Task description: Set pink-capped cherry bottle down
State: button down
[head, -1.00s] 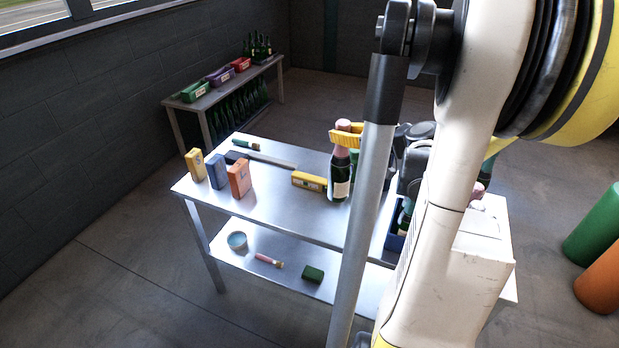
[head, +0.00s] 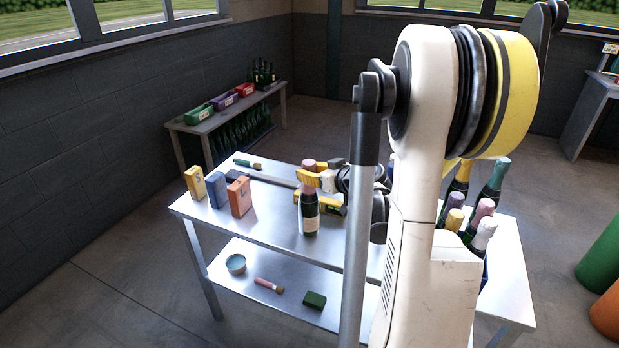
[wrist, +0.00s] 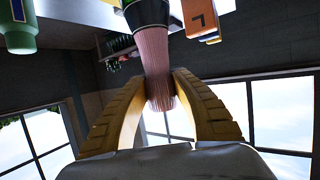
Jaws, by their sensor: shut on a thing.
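The pink-capped cherry bottle (head: 310,212) is upright over the front middle of the steel table (head: 262,222), dark green with a pale label. I cannot tell whether its base touches the top. My gripper (head: 311,178) is closed around its pink foil neck, with pink showing above and below the yellow fingers. In the wrist view the two curved yellow fingers (wrist: 160,100) press on the pink foil (wrist: 158,62) from both sides. The bottle's lower body is out of that view.
Yellow, blue and orange boxes (head: 238,196) stand left of the bottle. A yellow object (head: 333,209) lies just behind it. Several foil-topped bottles (head: 481,222) stand at the right, partly behind my arm. The tabletop between the boxes and bottle is clear.

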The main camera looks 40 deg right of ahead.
jog(key=shift+f, duration=0.25)
jog(key=c, duration=1.1)
grip_release()
